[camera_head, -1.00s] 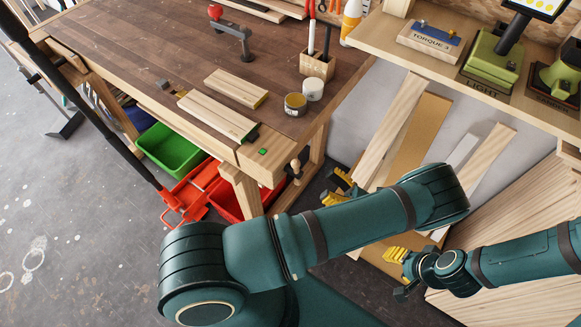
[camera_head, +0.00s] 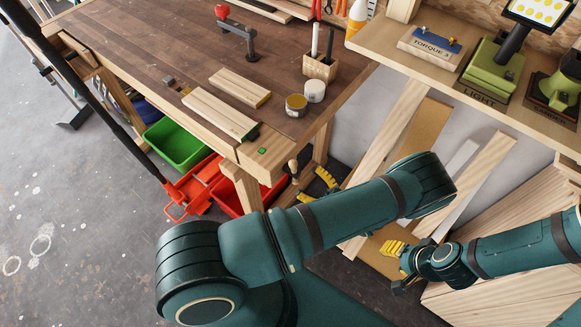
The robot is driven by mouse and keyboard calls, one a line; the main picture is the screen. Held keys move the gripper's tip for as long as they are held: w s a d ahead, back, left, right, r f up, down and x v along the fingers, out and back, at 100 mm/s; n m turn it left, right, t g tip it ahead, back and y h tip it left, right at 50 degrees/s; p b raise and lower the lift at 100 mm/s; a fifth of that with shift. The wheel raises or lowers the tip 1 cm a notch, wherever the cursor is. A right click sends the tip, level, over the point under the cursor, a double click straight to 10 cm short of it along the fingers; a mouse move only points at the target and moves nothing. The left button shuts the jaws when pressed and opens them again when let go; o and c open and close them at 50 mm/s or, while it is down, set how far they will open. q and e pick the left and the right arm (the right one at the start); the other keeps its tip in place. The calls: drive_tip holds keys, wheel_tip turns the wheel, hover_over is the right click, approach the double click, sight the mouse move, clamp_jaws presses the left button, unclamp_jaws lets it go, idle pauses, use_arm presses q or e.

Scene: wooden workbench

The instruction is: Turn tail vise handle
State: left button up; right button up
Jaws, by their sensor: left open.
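The tail vise handle (camera_head: 293,168) is a small wooden bar at the right end of the wooden workbench (camera_head: 300,128), below the vise jaw with a green button (camera_head: 262,151). My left gripper (camera_head: 313,187) has yellow finger pads. It is open, with its fingers apart, just right of and below the handle, and does not appear to hold it. My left forearm hides part of the gripper's base. My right gripper (camera_head: 393,249) is lower right, away from the bench, with its yellow pads showing; I cannot tell whether its jaws are apart.
Wooden boards (camera_head: 220,113), two small jars (camera_head: 296,104) and a pen holder (camera_head: 320,66) stand on the bench. Green (camera_head: 175,148) and red (camera_head: 252,196) bins sit below. Planks (camera_head: 465,185) lean right of my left gripper, under a shelf (camera_head: 400,55).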

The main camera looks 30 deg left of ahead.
sight(291, 170)
use_arm(q)
drive_tip(key=x, duration=0.6)
drive_tip(key=shift+a, duration=0.1)
clamp_jaws()
